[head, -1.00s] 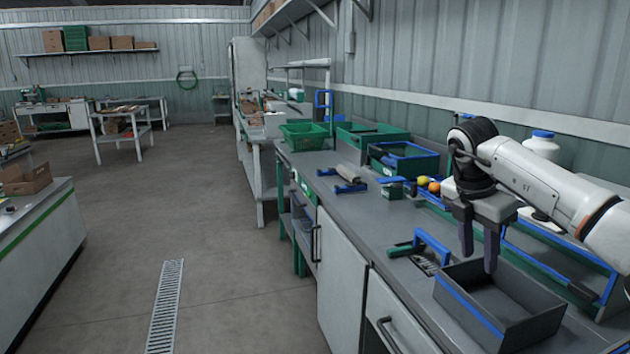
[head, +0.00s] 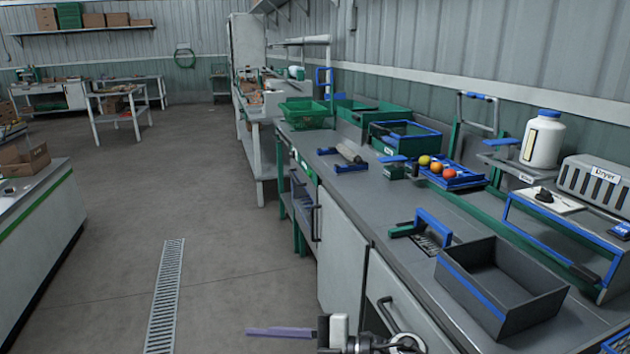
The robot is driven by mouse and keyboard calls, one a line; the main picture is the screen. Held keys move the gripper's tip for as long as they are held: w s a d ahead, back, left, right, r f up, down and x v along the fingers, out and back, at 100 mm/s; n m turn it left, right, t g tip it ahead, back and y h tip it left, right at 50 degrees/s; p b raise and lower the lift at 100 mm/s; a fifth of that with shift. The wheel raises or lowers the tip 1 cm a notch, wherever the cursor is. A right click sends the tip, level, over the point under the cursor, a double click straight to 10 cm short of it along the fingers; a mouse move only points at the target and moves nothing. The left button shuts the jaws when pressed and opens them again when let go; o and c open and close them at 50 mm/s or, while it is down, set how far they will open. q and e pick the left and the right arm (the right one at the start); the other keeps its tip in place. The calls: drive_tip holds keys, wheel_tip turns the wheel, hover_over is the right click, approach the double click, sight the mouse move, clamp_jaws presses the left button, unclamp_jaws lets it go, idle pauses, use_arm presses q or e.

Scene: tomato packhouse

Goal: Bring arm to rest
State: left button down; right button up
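My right gripper (head: 280,332) shows at the bottom edge of the head view, in front of the bench's cabinet doors. One purple-grey finger points left, and my wrist lies to its right, partly cut off by the frame. A second finger cannot be made out, so the opening is unclear. No held object shows. My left gripper is out of view.
The grey bench (head: 395,268) runs along the right. Open floor lies left.

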drive_tip(key=s+d+f+m+t+h, duration=0.2)
drive_tip(key=d+f+m+t+h, duration=0.7)
drive_tip(key=d+m+t, duration=0.65)
drive_tip(key=s+d+f+m+g+h, duration=0.2)
drive_tip(key=s+d+f+m+g, duration=0.2)
drive_tip(key=s+f, duration=0.4)
drive_tip(key=s+d+f+m+g+h, duration=0.3)
drive_tip(key=s+f, duration=0.5)
drive_tip(key=s, duration=0.3)
drive_tip(key=d+m+g, duration=0.1)
drive_tip(key=d+g, duration=0.1)
drive_tip(key=d, duration=0.1)
drive_tip(key=shift+s+f+g, duration=0.25)
drive_tip(key=shift+s+g, duration=0.1)
drive_tip(key=shift+s, duration=0.05)
drive_tip(key=shift+m, duration=0.25)
drive_tip(key=shift+c, duration=0.6)
